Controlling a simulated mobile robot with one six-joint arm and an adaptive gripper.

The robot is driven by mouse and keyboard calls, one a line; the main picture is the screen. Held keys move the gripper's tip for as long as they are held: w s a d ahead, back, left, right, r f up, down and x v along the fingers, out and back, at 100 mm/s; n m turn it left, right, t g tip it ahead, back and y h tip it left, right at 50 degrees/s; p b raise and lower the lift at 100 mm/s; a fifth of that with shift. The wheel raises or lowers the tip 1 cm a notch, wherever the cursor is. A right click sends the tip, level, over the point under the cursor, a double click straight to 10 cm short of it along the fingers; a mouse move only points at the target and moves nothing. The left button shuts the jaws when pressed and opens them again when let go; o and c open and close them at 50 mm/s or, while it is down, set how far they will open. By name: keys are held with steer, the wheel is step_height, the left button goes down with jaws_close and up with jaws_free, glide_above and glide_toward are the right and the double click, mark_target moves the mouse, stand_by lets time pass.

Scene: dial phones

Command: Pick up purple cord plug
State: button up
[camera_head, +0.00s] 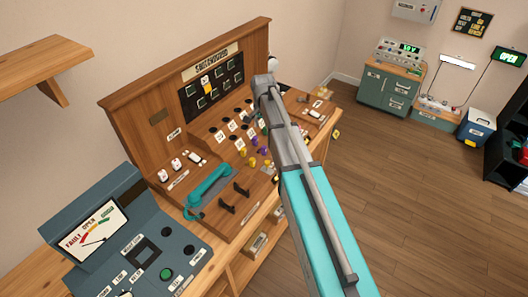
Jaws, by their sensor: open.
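A purple cord plug (264,151) stands on the wooden switchboard's (150,110) sloping desk, just left of my arm. It is small in the head view, and my arm may hide other plugs beside it. Yellow plugs (242,152) stand close to its left. My arm, turquoise and grey, crosses the view from the lower right up to the switchboard's right side. My gripper cannot be made out; the arm seems to hide it, so its distance from the purple plug does not show.
A turquoise handset (209,187) and dark levers (241,189) lie at the desk's front left. A blue-grey meter console (95,228) stands at lower left. A wooden shelf (40,62) juts from the wall. Floor (430,190) is clear at right.

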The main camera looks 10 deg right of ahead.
mark_target(264, 147)
steer(key=shift+f, duration=0.1)
step_height(264, 147, down, 8)
steer(key=b, duration=0.8)
steer(key=shift+f+b, duration=0.25)
steer(key=shift+b, duration=0.05)
steer(key=shift+f, duration=0.1)
steer(key=f+b, duration=0.3)
steer(key=shift+w+d, duration=0.25)
steer(key=shift+w, duration=0.05)
steer(key=shift+f+b, duration=1)
steer(key=shift+b, duration=0.1)
jaws_close()
